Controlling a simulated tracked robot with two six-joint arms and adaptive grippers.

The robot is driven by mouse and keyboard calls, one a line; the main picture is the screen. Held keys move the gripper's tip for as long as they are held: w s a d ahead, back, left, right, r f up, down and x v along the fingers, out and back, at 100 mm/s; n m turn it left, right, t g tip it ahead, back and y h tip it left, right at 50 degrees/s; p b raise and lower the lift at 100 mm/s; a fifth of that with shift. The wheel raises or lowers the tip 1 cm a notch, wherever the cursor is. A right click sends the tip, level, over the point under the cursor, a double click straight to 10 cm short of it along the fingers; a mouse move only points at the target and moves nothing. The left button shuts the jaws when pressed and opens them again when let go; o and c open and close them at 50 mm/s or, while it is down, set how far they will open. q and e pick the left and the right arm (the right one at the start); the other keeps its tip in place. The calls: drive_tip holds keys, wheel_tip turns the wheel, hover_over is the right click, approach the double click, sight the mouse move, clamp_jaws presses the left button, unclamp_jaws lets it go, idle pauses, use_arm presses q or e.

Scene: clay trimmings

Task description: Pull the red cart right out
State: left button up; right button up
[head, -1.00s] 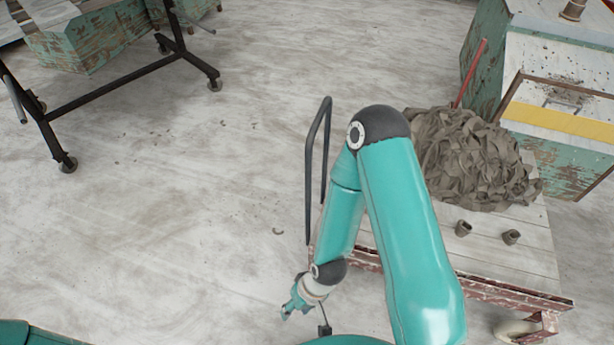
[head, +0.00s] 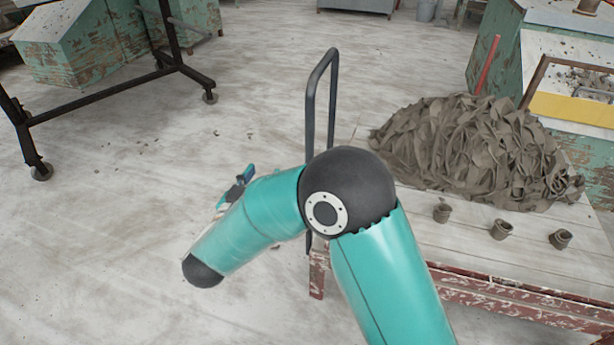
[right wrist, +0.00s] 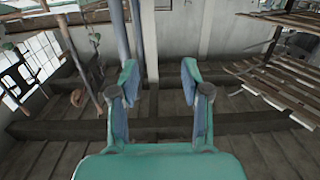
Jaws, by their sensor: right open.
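The red cart (head: 500,302) stands at the right in the head view, with a chipped red frame and a pale plank deck. Its upright black handle (head: 309,110) rises at the cart's left end; my right arm hides its lower part. A large heap of grey-brown clay trimmings (head: 465,150) and several small clay cups (head: 501,229) are on the deck. My right gripper (head: 240,180) is left of the handle, apart from it and partly hidden behind my forearm. In the right wrist view its fingers (right wrist: 161,88) are open with nothing between them. My left gripper is not in view.
Green worn cabinets (head: 567,70) stand close behind the cart at the right; a red pole (head: 488,65) leans there. A black wheeled frame (head: 110,103) stands at upper left. The floor (head: 110,230) left of the cart is clear apart from small scraps.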

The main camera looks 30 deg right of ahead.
sight(308, 146)
drive_tip(key=s+m+g+h+b, duration=0.3)
drive_tip(key=s, duration=0.1)
drive_tip(key=b+x, duration=0.1)
drive_tip(key=x, duration=0.4)
drive_tip(key=b+x, duration=0.1)
drive_tip(key=x, duration=0.5)
drive_tip(key=b+x, duration=0.2)
drive_tip(key=x, duration=0.3)
drive_tip(key=shift+w+d+r, duration=0.15)
drive_tip(key=shift+w+r, duration=0.1)
drive_tip(key=shift+r, duration=0.05)
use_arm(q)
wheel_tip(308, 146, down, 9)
use_arm(e)
clamp_jaws()
